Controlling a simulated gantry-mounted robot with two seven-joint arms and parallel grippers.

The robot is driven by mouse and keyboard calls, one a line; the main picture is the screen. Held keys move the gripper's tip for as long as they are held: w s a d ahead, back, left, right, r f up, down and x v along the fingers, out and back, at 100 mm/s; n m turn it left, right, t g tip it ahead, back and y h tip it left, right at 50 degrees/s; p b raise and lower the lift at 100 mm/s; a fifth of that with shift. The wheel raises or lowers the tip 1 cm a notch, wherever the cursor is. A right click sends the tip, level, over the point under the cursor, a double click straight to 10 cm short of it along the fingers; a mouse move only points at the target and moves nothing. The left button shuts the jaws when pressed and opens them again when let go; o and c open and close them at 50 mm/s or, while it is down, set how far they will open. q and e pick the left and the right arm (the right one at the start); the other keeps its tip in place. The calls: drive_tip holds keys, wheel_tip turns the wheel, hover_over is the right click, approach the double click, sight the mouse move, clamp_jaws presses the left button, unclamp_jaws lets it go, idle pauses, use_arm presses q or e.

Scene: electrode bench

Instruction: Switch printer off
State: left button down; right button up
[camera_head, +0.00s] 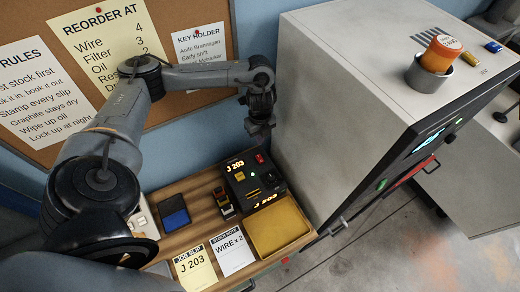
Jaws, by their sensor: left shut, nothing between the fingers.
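A small black device, which looks like the printer (244,183), stands at the back right of the wooden bench. Its top has a lit "J 203" display, a yellow marked area and a small red part (260,158) at the back right, probably its switch; whether it is on or off is too small to tell. My left gripper (260,136) is shut and empty. It points down above the back of the printer, just behind the red part in the picture, seemingly apart from it. My right gripper is not in view.
A yellow tray (278,229) lies in front of the printer, with a stamp (223,203) and blue pad (174,213) to its left. A job slip (195,268) and stock note (232,252) lie in front. A large grey machine (345,110) closes off the right.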

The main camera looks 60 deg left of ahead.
use_arm(q)
drive_tip(key=b, duration=0.3)
hover_over(259, 161)
wheel_tip(259, 161, down, 8)
drive_tip(key=shift+d+r, duration=0.1)
drive_tip(key=shift+d, duration=0.05)
wheel_tip(259, 161, down, 4)
drive_tip(key=shift+w+f+p, duration=0.1)
drive_tip(key=shift+f+p, duration=0.1)
drive_tip(key=shift+p, duration=0.25)
drive_tip(key=shift+f, duration=0.8)
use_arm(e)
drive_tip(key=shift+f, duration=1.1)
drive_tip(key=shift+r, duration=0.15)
